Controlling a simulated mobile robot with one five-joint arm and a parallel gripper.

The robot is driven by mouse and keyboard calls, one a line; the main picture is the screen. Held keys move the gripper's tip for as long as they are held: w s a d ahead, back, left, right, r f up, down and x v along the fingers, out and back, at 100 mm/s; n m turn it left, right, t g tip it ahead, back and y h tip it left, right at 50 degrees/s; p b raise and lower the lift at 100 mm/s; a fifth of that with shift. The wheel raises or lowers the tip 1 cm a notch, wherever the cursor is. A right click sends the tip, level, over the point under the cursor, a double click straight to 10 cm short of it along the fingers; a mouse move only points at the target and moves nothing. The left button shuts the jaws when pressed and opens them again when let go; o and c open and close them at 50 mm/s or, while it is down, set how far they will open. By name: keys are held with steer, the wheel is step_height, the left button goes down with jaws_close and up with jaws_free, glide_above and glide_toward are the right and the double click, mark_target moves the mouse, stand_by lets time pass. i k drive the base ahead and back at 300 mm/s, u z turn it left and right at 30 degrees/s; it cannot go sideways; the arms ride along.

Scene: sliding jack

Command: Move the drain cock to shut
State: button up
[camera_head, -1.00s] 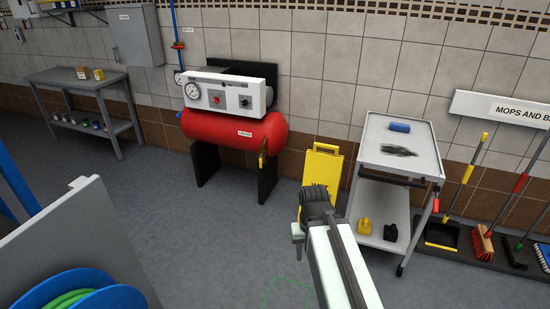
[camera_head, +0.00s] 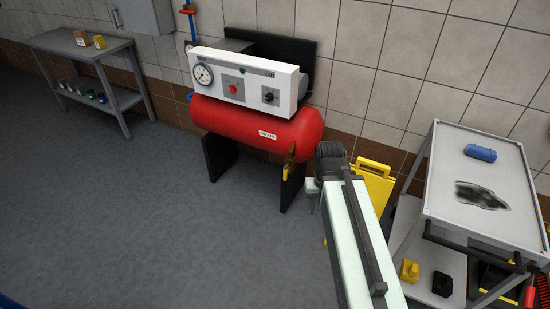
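The drain cock (camera_head: 290,160) is a small brass-coloured fitting with a yellow part below it. It sits at the right end of the red compressor tank (camera_head: 255,124), below the label. Its handle position is too small to tell. My arm reaches up from the bottom of the view, and its end (camera_head: 325,180) is just right of the drain cock in the picture. I cannot tell the gap in depth. My gripper's fingers are hidden by the arm.
A white panel (camera_head: 245,80) with a gauge and knobs tops the tank. A yellow folding sign (camera_head: 372,185) stands behind my arm. A grey trolley (camera_head: 440,190) is at the right, and a grey shelf table (camera_head: 65,42) at the far left. The floor in front is clear.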

mark_target(286, 172)
steer(key=u, duration=0.6)
steer(key=i, duration=1.25)
steer(key=u, duration=0.95)
steer(key=i, duration=0.25)
steer(key=u, duration=0.25)
steer(key=k, duration=0.8)
steer(key=u, duration=0.15)
steer(key=i, duration=0.9)
steer(key=z, duration=0.05)
